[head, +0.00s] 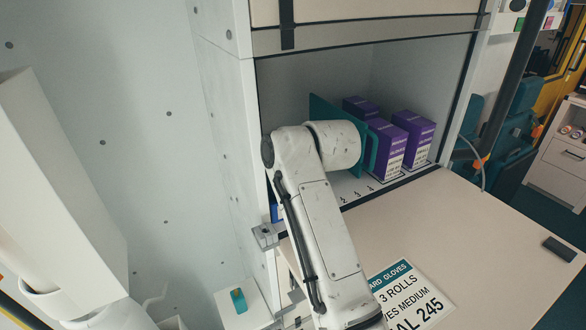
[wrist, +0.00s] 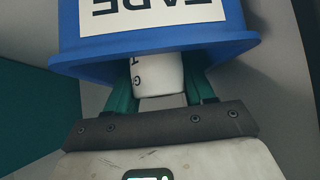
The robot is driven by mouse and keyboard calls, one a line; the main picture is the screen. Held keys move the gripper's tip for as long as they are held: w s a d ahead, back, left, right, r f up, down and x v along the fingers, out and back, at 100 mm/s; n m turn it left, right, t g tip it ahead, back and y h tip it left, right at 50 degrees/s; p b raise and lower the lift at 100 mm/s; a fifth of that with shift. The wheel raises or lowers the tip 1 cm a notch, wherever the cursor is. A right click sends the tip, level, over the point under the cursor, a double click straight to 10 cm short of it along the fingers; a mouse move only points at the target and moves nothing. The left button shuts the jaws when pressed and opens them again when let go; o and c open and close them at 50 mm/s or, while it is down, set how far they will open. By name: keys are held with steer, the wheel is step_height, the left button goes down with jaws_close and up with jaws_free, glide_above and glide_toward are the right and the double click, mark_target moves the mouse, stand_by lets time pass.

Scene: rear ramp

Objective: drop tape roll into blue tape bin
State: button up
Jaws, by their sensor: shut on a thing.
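In the wrist view a white tape roll (wrist: 152,76) with dark letters is between the teal fingers of my gripper (wrist: 158,84), which is shut on it. The blue tape bin (wrist: 90,50) fills the top of that view, its white label upside down. The roll overlaps the bin's wide blue rim in the picture; I cannot tell whether it is inside the opening. In the head view my arm reaches into the open bay and hides the roll and my fingers. A small blue patch (head: 275,212) shows left of my arm; I cannot tell if it is the bin.
Purple-and-white glove boxes (head: 412,136) stand in the bay right of my arm. A teal panel (head: 322,112) stands beside them. A pale ramp surface (head: 450,225) with a printed label (head: 410,292) and a small dark block (head: 559,249) lies in front, mostly clear. A grey wall bounds the left.

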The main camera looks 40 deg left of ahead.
steer(key=shift+f, duration=0.65)
steer(key=o, duration=0.8)
steer(key=shift+o, duration=0.2)
steer(key=shift+r, duration=0.3)
steer(key=v, duration=1.2)
steer(key=shift+r+p, duration=0.4)
steer(key=shift+p, duration=0.05)
